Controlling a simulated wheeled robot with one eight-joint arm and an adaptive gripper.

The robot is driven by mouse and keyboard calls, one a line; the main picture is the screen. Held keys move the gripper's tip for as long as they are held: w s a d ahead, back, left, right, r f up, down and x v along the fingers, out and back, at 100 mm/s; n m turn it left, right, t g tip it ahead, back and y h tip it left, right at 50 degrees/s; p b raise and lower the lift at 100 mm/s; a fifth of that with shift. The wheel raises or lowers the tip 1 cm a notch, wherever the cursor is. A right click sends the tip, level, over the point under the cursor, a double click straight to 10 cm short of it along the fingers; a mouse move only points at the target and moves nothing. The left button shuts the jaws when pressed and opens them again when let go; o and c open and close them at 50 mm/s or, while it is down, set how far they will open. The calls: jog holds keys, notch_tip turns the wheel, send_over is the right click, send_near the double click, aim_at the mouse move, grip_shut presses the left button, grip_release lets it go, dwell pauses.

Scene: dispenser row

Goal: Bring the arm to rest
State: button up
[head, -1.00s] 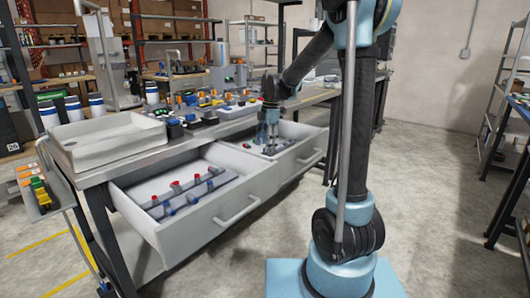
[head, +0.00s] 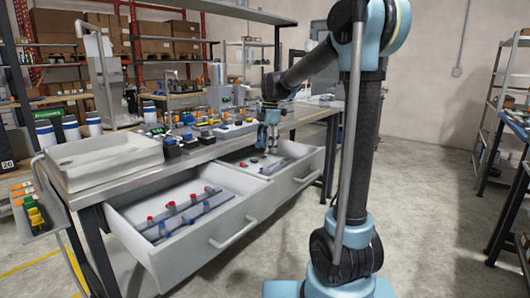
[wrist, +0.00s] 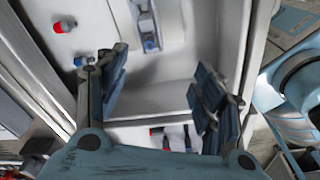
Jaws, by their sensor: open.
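My gripper (head: 268,138) hangs over the far drawer (head: 308,170) of the workbench, fingers pointing down. In the wrist view my gripper (wrist: 160,95) has its two dark fingers spread wide apart with nothing between them. Below it, inside the drawer, a grey rack (wrist: 160,20) with a blue-ended piece shows. A red-capped piece (wrist: 64,26) lies in the drawer near the upper left of the wrist view. My arm reaches from its upright column at the right over to the bench.
The near drawer (head: 232,243) is also pulled out and holds a rack with several red-capped pieces. A white tray (head: 100,160) and several small coloured items stand on the bench top. A shelf (head: 508,130) stands at the right; the floor between is clear.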

jog(key=s+d+f+m+t, duration=0.1)
jog(key=s+d+f+m, duration=0.1)
jog(key=s+d+m, duration=0.5)
jog(key=s+d+f+m, duration=0.1)
jog(key=s+d+m, duration=0.35)
jog(key=s, duration=0.55)
jog(key=s+d+f+m+t, duration=0.1)
jog(key=s+d+f+m, duration=0.2)
jog(key=s+f+m, duration=0.3)
jog(key=s+d+f+m+h, duration=0.1)
jog(key=s+d+f+m, duration=0.3)
jog(key=s+f, duration=0.3)
jog(key=shift+s+d+m+t, duration=0.3)
jog(key=shift+s+m+t, duration=0.1)
jog(key=shift+s+m, duration=0.6)
jog(key=shift+s, duration=0.1)
jog(key=shift+w+f, duration=0.25)
jog(key=shift+w, duration=0.2)
